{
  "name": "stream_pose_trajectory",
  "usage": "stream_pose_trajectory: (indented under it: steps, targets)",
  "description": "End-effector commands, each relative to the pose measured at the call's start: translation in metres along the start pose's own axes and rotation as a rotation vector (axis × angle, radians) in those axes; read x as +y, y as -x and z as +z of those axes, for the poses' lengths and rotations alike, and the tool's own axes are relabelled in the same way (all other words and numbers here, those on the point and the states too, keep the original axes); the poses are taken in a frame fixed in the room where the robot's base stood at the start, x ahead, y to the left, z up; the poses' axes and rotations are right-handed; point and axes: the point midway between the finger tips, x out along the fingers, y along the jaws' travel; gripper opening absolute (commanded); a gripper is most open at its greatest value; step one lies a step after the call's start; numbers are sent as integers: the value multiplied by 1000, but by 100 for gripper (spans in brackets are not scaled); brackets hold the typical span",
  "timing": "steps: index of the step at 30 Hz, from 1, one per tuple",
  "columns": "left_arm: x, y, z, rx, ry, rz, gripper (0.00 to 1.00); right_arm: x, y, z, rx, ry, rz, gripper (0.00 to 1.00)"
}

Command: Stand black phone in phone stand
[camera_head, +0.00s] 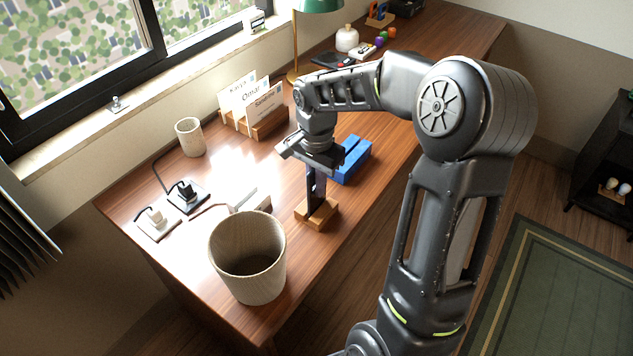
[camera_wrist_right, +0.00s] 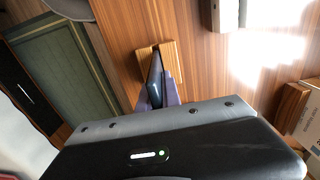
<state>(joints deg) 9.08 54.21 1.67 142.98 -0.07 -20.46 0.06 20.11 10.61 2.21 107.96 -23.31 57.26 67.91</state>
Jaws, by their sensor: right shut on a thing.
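The phone stand (camera_head: 325,217) is a small light wooden block near the table's front edge; it also shows in the right wrist view (camera_wrist_right: 171,52). The black phone (camera_head: 311,190) is upright, its lower end at the stand; its dark edge shows in the right wrist view (camera_wrist_right: 156,72). I cannot tell if the phone rests fully in the slot. My right gripper (camera_head: 318,178) is above the stand, shut on the phone's upper part, and its fingers show in the right wrist view (camera_wrist_right: 160,100). My left gripper is not in view.
A blue object (camera_head: 353,160) lies just behind the stand. A wooden bin (camera_head: 247,277) stands at the front left. A card holder (camera_head: 262,127), a beige cup (camera_head: 189,138) and chargers with cables (camera_head: 187,195) are farther left. The tabletop right of the stand is clear.

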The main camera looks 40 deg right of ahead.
Motion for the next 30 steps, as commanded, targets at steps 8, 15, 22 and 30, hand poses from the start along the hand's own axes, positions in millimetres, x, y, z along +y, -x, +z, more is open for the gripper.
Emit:
stream_pose_trajectory:
  steps: [8, 15, 22, 30]
  targets:
    - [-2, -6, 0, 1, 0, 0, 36, 0, -9, 0, 0, 1, 0, 0]
    - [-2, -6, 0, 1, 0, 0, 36, 0, -9, 0, 0, 0, 0, 0]
    - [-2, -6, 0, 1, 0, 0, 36, 0, -9, 0, 0, 0, 0, 0]
    - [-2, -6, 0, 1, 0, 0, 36, 0, -9, 0, 0, 0, 0, 25]
